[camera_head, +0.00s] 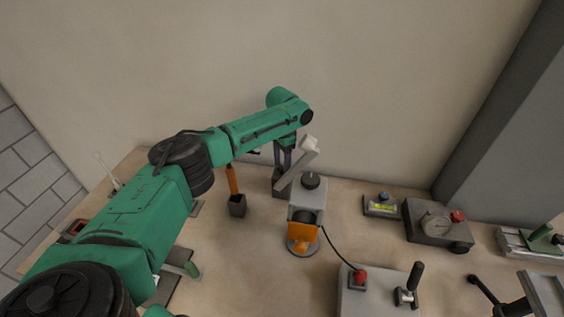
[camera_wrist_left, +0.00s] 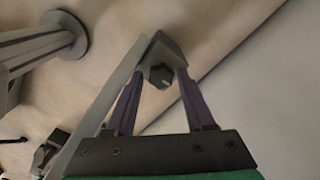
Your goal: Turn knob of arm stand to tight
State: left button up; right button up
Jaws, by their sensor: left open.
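The arm stand shows in the head view as a slanted grey arm (camera_head: 297,170) with a pale block at its upper end, and a dark part lies low behind it. In the left wrist view the grey arm (camera_wrist_left: 103,108) runs up to a bracket with a black lobed knob (camera_wrist_left: 161,76). My left gripper (camera_head: 284,157) reaches down behind the arm. Its two purple-grey fingers are apart, and in the left wrist view the knob appears between the fingertips (camera_wrist_left: 160,70). I cannot tell whether they touch it.
A grey device with an orange part (camera_head: 302,231) stands just in front. An orange-handled tool (camera_head: 234,184) stands left of the stand. A red-button box (camera_head: 352,299) is nearer; a gauge box (camera_head: 425,232) is at right. The wall (camera_head: 400,90) is close behind.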

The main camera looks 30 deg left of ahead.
pick_arm(q)
grip_shut()
pick_arm(e)
jog(key=shift+s+a, duration=0.1)
jog(key=shift+a, duration=0.2)
pick_arm(q)
jog(key=shift+m, duration=0.4)
pick_arm(e)
jog(key=shift+r, duration=0.2)
pick_arm(q)
jog(key=m+p, duration=0.1)
jog(key=m, duration=0.1)
jog(key=shift+m, duration=0.3)
jog(key=m+p, duration=0.1)
jog(key=m, duration=0.3)
jog(key=shift+w, duration=0.1)
jog(key=m, duration=0.6)
jog(key=shift+m, duration=0.4)
jog(key=m, duration=0.5)
jog(key=shift+m, duration=0.4)
pick_arm(e)
jog(key=shift+d+r, duration=0.1)
jog(key=shift+r, duration=0.7)
